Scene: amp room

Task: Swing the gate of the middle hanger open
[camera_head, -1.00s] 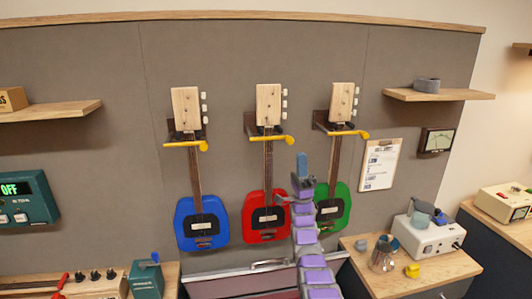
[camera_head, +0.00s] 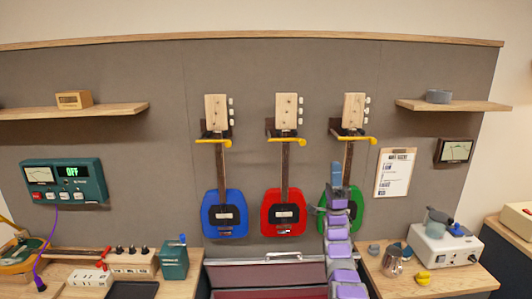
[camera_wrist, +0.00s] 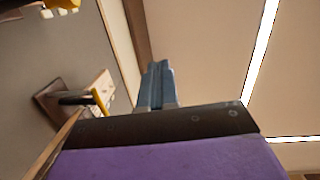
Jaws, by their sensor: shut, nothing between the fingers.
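Three guitars hang in a row on the grey wall panel. The middle hanger's yellow gate (camera_head: 289,139) lies across the front of the red guitar's (camera_head: 285,211) neck, below its pale headstock. The left hanger's yellow gate (camera_head: 213,142) crosses the blue guitar's (camera_head: 223,213) neck, and the right hanger's yellow gate (camera_head: 352,139) crosses the green guitar's (camera_head: 327,204) neck. My gripper (camera_head: 336,172) is shut and empty, pointing up in front of the green guitar, right of and below the middle gate. In the wrist view, my gripper (camera_wrist: 157,85) touches nothing.
A clipboard (camera_head: 395,172) and a meter (camera_head: 454,151) hang at the right. Shelves stick out on the left (camera_head: 120,109) and right (camera_head: 470,105). Benches at both lower sides carry tools and boxes. A wide red-grey chest (camera_head: 230,276) stands below the guitars.

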